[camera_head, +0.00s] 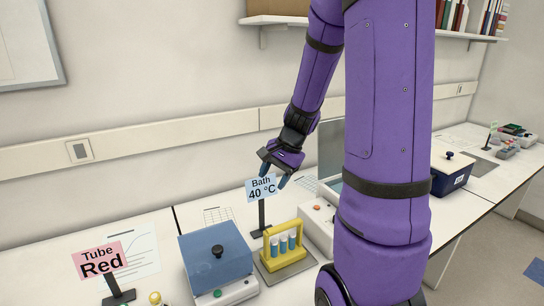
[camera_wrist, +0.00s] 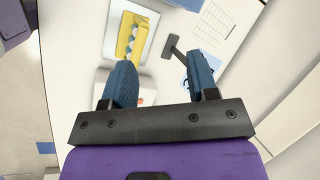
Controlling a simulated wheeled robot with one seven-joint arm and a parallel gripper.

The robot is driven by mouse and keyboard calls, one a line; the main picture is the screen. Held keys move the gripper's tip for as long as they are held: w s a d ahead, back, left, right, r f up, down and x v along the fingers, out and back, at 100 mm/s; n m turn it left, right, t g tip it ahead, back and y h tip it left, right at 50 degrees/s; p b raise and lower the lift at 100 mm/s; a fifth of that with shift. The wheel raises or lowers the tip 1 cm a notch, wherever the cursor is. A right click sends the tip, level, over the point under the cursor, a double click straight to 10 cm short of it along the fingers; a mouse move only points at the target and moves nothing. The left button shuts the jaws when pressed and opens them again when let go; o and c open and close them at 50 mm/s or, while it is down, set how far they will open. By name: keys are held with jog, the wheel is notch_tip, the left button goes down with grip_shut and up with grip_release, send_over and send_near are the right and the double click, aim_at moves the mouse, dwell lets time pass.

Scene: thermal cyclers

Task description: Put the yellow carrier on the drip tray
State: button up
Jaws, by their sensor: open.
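The yellow carrier (camera_head: 286,261) has a raised handle and holds several blue-filled tubes. It stands upright on a thin, flat grey tray (camera_head: 267,273) that looks like the drip tray. My gripper (camera_head: 273,177) is open and empty, well above the bench and behind the carrier, beside the "Bath 40 °C" sign. Its two blue fingers (camera_wrist: 158,75) are apart in the wrist view, with nothing between them.
The "Bath 40 °C" sign (camera_head: 262,190) stands on a black post close behind the carrier. A blue-lidded device (camera_head: 215,255) is left of the tray, and a white device (camera_head: 316,220) is to the right. A "Tube Red" sign (camera_head: 101,262) stands at the front left.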

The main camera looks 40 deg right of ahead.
jog(key=s+a+r+n+h, duration=0.2)
jog(key=s+a+r+n, duration=0.4)
jog(key=a+r, duration=0.5)
jog(key=s+a+r+n+t+h, duration=0.1)
jog(key=s+a+r+n+t, duration=0.1)
jog(key=s+a+r+n, duration=0.3)
jog(key=s+r+n, duration=0.1)
jog(key=s+n, duration=0.2)
jog(key=s, duration=0.2)
jog(key=shift+a+r+h, duration=0.15)
jog(key=shift+r+h, duration=0.1)
jog(key=shift+h, duration=0.05)
